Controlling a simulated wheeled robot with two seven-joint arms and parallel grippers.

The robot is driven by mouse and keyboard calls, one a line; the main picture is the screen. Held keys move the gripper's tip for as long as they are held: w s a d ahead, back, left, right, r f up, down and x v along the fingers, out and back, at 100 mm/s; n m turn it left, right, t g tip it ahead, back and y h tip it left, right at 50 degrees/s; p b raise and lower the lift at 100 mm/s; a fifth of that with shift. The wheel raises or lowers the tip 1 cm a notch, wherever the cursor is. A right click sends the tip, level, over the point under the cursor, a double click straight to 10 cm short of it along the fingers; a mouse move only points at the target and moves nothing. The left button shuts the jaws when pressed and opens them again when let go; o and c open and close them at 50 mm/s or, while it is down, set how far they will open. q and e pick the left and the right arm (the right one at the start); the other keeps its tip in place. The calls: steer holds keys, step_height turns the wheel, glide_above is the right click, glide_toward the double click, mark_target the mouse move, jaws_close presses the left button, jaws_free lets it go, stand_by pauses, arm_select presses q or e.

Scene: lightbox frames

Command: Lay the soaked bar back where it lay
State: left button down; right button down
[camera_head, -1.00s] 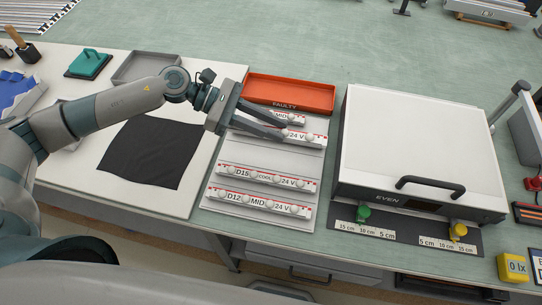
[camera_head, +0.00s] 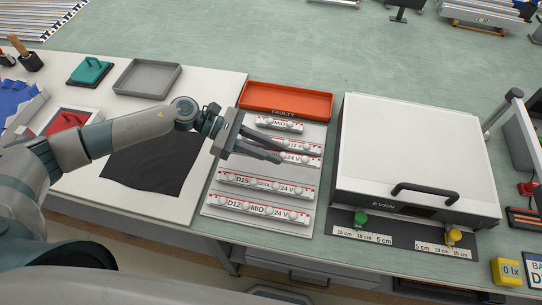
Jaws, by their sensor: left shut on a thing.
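My left gripper (camera_head: 279,154) reaches in from the left over the pale grey board (camera_head: 216,204). It is shut on a white light bar marked 24 V (camera_head: 301,160); the fingers hide the bar's left part. I cannot tell whether this bar touches the board or is just above it. Behind it lies a bar marked 12 V (camera_head: 308,147), partly hidden, and a short bar marked MID (camera_head: 279,124). In front lie the D15 24 V bar (camera_head: 266,186) and the D12 MID 24 V bar (camera_head: 257,210). My right gripper is not in view.
An orange tray marked FAULTY (camera_head: 287,98) stands behind the board. A white lightbox marked EVEN (camera_head: 415,150) stands close on the right. A black cloth (camera_head: 150,170), a grey tray (camera_head: 146,78) and a red-topped item (camera_head: 68,121) are on the left.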

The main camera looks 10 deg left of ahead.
arm_select(q)
step_height(320, 180, down, 3)
steer(key=shift+p, duration=0.5)
steer(key=shift+f, duration=0.3)
steer(key=shift+f, duration=0.1)
steer(key=shift+f+b, duration=0.1)
steer(key=shift+b, duration=0.2)
steer(key=c, duration=1.5)
jaws_free()
